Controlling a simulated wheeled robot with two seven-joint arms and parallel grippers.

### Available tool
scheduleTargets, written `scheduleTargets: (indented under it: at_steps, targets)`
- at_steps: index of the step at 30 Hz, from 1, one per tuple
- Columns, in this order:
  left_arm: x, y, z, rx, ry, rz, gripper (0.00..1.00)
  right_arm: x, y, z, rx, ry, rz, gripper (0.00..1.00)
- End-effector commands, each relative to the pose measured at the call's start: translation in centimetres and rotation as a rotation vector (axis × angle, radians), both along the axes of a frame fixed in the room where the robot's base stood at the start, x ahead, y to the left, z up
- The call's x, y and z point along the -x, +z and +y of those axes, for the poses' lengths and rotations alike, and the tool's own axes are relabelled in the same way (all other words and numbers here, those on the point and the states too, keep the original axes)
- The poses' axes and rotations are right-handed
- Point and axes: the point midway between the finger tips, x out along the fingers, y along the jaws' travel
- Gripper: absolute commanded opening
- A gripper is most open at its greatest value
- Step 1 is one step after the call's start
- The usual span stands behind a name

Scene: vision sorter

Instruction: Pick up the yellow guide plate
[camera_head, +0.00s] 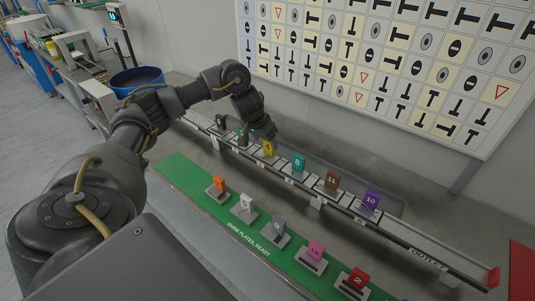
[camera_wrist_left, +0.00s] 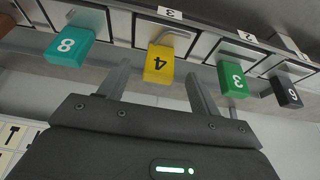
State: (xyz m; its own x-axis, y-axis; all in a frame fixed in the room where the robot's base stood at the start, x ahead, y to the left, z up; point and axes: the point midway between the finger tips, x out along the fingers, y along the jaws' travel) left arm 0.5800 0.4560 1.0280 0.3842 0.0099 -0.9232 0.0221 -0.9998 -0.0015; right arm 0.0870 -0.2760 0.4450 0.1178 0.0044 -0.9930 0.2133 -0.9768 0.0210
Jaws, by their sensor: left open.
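The yellow guide plate (camera_head: 268,148), marked 4, stands in a slot of the long rail, between the green plate (camera_head: 242,137) and the teal plate (camera_head: 298,162). In the left wrist view the yellow plate (camera_wrist_left: 158,64) appears between the two fingers of my left gripper (camera_wrist_left: 157,80). The fingers are apart, with a visible gap on each side of the plate. In the head view my left gripper (camera_head: 261,131) is beside the rail, close to the yellow plate, and its fingertips are hard to make out. My right gripper does not show.
The teal plate (camera_wrist_left: 77,46) and green plate (camera_wrist_left: 232,79) flank the yellow one closely; a black plate (camera_wrist_left: 286,92) is beyond the green. Brown (camera_head: 332,181) and purple (camera_head: 371,202) plates stand farther along. A green strip (camera_head: 185,173) holds several plates in front.

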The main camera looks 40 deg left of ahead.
Motion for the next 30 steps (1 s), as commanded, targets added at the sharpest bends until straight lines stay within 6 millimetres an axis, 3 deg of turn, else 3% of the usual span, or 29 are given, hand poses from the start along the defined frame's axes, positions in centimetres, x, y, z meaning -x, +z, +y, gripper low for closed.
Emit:
scheduleTargets:
  at_steps: [9, 17, 27, 30]
  targets:
    - [-1.5, -3.7, 0.0, 0.0, 0.0, 0.003, 0.64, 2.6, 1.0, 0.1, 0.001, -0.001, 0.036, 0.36]
    - [-1.6, -4.0, 0.0, 0.001, 0.0, 0.0, 0.64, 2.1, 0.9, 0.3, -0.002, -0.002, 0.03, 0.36]
    - [-1.6, -3.9, 0.0, 0.001, 0.0, 0.0, 0.19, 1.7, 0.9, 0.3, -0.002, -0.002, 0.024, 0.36]
    - [-1.6, -3.9, 0.0, 0.001, 0.0, -0.001, 0.11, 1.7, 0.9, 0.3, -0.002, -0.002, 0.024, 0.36]
